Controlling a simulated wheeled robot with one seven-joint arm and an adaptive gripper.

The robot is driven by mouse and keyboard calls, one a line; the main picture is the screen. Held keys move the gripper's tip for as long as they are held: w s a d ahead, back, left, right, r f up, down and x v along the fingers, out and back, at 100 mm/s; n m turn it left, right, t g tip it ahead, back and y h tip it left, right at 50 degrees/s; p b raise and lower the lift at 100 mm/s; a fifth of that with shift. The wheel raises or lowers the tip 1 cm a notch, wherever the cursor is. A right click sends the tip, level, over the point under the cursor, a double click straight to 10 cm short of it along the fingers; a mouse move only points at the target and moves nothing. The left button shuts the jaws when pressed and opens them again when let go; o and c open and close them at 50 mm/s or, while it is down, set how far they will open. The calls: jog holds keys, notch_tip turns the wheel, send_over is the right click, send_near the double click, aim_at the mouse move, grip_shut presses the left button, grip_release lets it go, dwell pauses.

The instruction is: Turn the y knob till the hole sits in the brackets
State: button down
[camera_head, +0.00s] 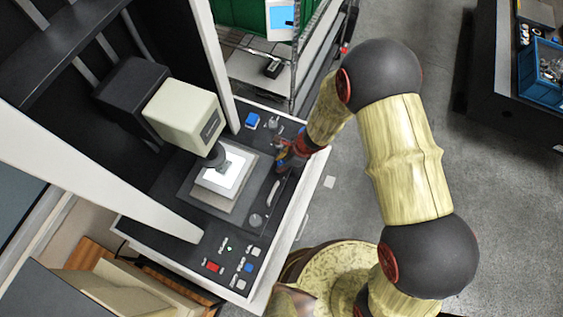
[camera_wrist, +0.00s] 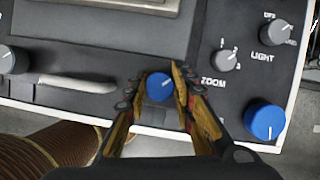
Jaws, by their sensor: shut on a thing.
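A small blue knob (camera_wrist: 159,87) with a white pointer line stands on the dark control panel in the wrist view. My gripper (camera_wrist: 159,80) has one finger on each side of it and is shut on it. No label for this knob is readable, so I cannot tell its axis letter. In the head view my gripper (camera_head: 287,158) is at the right edge of the machine's panel and covers the knob. The brightly lit stage (camera_head: 221,174) lies under the cream measuring head (camera_head: 184,114). I cannot make out a hole or brackets in either view.
A large blue knob (camera_wrist: 264,121), a ZOOM knob (camera_wrist: 225,58) and a LIGHT knob (camera_wrist: 277,29) stand right of my gripper. Open floor (camera_head: 330,215) lies right of the machine.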

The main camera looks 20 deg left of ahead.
jog(key=shift+n+g+h+p, duration=0.3)
jog(key=shift+n+g+p, duration=0.5)
jog(key=shift+n, duration=1.6)
jog(key=c, duration=1.5)
grip_release()
jog(key=v, duration=1.2)
jog(key=shift+w+n, duration=0.1)
jog(key=shift+n, duration=0.2)
